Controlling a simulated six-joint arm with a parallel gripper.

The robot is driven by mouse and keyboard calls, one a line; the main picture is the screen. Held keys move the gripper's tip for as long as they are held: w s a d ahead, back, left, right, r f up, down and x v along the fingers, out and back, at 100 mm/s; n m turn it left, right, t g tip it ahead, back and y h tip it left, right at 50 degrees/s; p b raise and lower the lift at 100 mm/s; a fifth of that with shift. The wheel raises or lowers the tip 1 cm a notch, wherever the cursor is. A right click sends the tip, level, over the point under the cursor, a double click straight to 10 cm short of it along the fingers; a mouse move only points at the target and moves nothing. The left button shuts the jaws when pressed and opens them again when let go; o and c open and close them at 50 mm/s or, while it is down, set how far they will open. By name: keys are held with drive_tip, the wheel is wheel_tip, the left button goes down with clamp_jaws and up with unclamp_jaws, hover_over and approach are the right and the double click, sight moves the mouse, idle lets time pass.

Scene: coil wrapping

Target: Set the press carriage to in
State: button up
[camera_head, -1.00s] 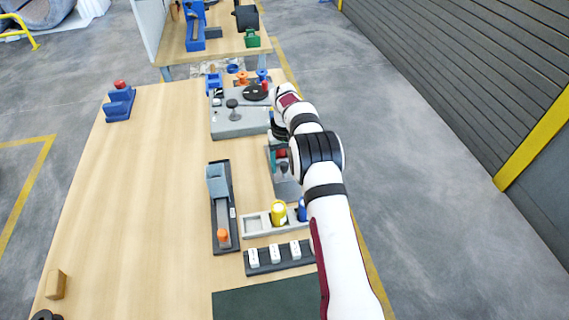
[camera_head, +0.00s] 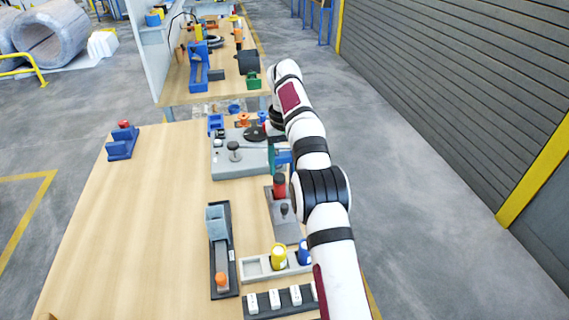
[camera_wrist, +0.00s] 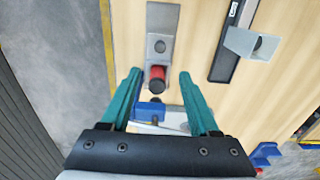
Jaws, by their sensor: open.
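A red cylinder (camera_head: 280,185) stands on a narrow grey plate (camera_head: 283,222) with a small dark knob. In the wrist view the red cylinder (camera_wrist: 157,78) shows between my finger tips, next to a grey block. A dark rail (camera_head: 223,265) to its left carries a grey-blue block (camera_head: 216,222) at its far end and an orange knob (camera_head: 221,279) at its near end. I cannot tell for sure which of these is the press carriage. My gripper (camera_wrist: 160,76) has teal fingers spread apart and empty; in the head view it is largely hidden by my arm.
A grey machine base (camera_head: 238,163) with a dark knob and black disc lies beyond the red cylinder. A tray (camera_head: 256,267) with yellow and blue items and a dark strip of white blocks (camera_head: 262,305) are nearer.

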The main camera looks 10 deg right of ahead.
drive_tip(key=m+t+y, duration=0.8)
drive_tip(key=m+y, duration=0.3)
drive_tip(key=m, duration=1.5)
approach(284, 205)
drive_tip(key=shift+t, duration=0.3)
drive_tip(key=x, duration=1)
drive_tip(key=shift+s+f, duration=0.15)
drive_tip(key=shift+f, duration=0.3)
drive_tip(key=shift+h, duration=0.3)
clamp_jaws()
